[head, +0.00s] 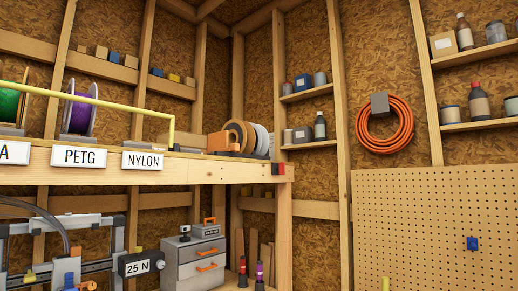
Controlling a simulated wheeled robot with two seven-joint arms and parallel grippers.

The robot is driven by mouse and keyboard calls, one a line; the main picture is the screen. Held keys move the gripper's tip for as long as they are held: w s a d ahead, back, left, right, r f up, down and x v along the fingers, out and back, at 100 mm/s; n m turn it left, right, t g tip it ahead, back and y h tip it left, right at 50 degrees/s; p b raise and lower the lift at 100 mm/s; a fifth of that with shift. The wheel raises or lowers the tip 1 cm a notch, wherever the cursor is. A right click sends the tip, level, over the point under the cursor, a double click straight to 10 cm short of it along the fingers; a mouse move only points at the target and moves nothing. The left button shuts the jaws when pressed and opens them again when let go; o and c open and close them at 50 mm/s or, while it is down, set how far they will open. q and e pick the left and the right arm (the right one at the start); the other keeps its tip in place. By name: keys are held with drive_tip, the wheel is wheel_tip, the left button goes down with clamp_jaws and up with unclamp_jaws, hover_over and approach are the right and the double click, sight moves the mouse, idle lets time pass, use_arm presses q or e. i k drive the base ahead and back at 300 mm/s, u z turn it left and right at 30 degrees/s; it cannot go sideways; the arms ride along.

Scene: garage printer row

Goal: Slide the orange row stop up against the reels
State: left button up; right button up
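The orange row stop (218,142) stands on the wooden shelf, close to the left of a group of reels near the shelf's right end. The nearest reel is brown-orange (240,136), with a pale grey reel (261,140) to its right. From this angle I cannot tell whether the stop touches the reels. Neither of my grippers is in view.
A yellow bar (120,104) runs above the shelf front and bends down by the NYLON label (143,159). Purple (80,113) and green (8,104) reels stand further left. A printer (75,255) and grey drawer unit (195,262) are below the shelf.

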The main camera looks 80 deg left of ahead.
sight(219, 141)
drive_tip(key=u, duration=0.45)
drive_tip(key=i, duration=1.15)
drive_tip(key=u, duration=1.65)
drive_tip(key=i, duration=0.55)
drive_tip(key=u, duration=0.45)
